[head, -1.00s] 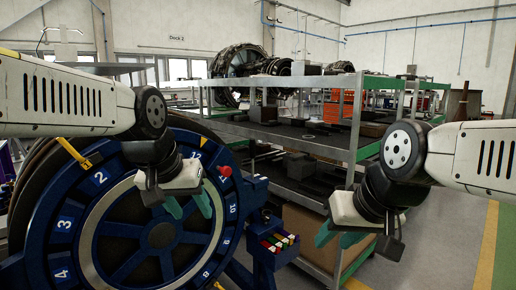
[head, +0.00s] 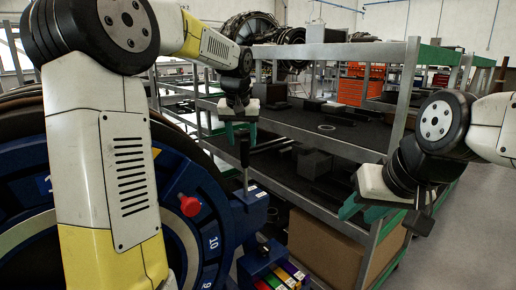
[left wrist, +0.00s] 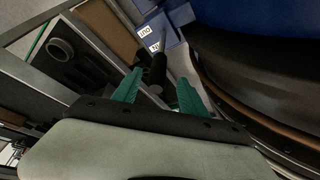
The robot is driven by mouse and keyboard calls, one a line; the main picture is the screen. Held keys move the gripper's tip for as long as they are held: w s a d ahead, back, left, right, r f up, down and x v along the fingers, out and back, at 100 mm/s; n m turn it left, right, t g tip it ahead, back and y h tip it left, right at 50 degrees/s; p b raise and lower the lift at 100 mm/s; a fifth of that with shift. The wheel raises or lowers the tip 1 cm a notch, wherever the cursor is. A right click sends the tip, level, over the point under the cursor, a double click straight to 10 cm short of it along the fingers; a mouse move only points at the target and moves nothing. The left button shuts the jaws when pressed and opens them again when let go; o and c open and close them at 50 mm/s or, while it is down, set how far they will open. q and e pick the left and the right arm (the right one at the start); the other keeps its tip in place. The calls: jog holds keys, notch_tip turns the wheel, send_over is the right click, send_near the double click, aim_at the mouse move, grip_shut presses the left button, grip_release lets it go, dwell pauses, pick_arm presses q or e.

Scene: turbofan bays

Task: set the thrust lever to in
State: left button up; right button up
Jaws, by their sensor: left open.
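The thrust lever (head: 244,152) is a black upright handle on a blue housing (head: 248,215) at the right side of the big blue wheel. My left gripper (head: 240,132) is open just above the lever's top in the head view. In the left wrist view, the lever (left wrist: 157,72) stands between the two spread teal fingers of my left gripper (left wrist: 158,92), with no clear contact. Two small white labels (left wrist: 149,38) sit on the blue housing beyond it, one apparently reading OUT. My right gripper (head: 364,210) is open and empty, away from the lever.
The blue numbered wheel (head: 208,215) with a red knob (head: 189,205) is at lower left. A metal shelf rack (head: 330,150) with dark shelves stands behind the lever. A cardboard box (head: 325,245) sits low in it. Coloured blocks (head: 278,277) lie below the lever. Floor at right is clear.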

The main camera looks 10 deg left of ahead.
aim_at(245, 155)
pick_arm(q)
jog(key=shift+w+d+f, duration=0.1)
jog(key=shift+w+f, duration=0.2)
jog(key=shift+w, duration=0.55)
jog(key=x, duration=0.7)
jog(key=shift+f, duration=0.2)
grip_shut()
dwell(0.5)
